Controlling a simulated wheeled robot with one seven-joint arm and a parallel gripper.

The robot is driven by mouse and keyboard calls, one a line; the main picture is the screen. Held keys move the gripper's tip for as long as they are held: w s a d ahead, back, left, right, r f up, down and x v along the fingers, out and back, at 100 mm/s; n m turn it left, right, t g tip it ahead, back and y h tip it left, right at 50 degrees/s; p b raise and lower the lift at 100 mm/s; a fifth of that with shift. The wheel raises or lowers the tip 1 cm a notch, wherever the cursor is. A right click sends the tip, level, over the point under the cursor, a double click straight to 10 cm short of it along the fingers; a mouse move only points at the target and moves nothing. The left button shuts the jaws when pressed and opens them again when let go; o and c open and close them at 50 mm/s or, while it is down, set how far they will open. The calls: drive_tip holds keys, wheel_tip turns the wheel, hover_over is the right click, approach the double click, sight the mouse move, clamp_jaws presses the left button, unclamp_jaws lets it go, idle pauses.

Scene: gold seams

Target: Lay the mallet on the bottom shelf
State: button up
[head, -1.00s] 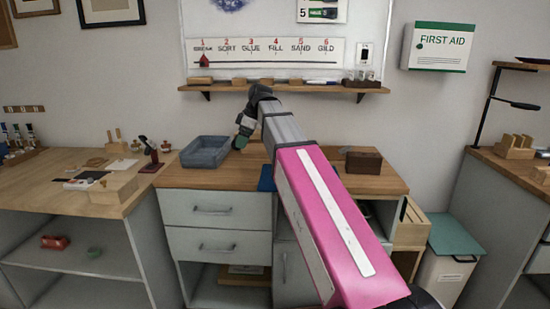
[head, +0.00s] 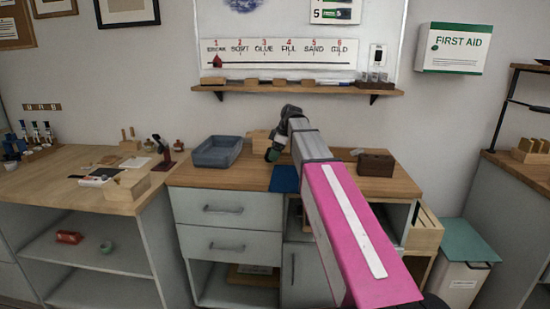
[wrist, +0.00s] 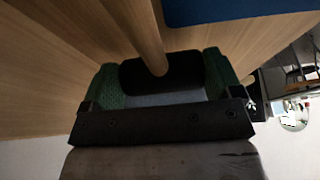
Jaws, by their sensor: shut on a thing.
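The mallet shows in the wrist view with a dark cylindrical head (wrist: 190,72) and a pale wooden handle (wrist: 148,35). My gripper (wrist: 165,88) is shut on the head, one green pad at each end; the handle points up and left in the picture. In the head view my gripper (head: 273,154) is above the back of the middle bench, right of the grey tray; the mallet cannot be made out there. The left bench has an open shelf (head: 100,256) with a lower space (head: 105,291) under it. The middle cabinet has an open bottom compartment (head: 215,288).
The grey tray (head: 218,152), a blue mat (head: 285,179) and a brown box (head: 376,163) are on the middle bench. A red item (head: 68,237) and a teal item (head: 106,247) sit on the left bench's open shelf. A white bin (head: 465,262) stands at right.

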drive_tip(key=shift+f, duration=1)
drive_tip(key=shift+f, duration=0.1)
drive_tip(key=o, duration=0.8)
drive_tip(key=shift+o, duration=0.2)
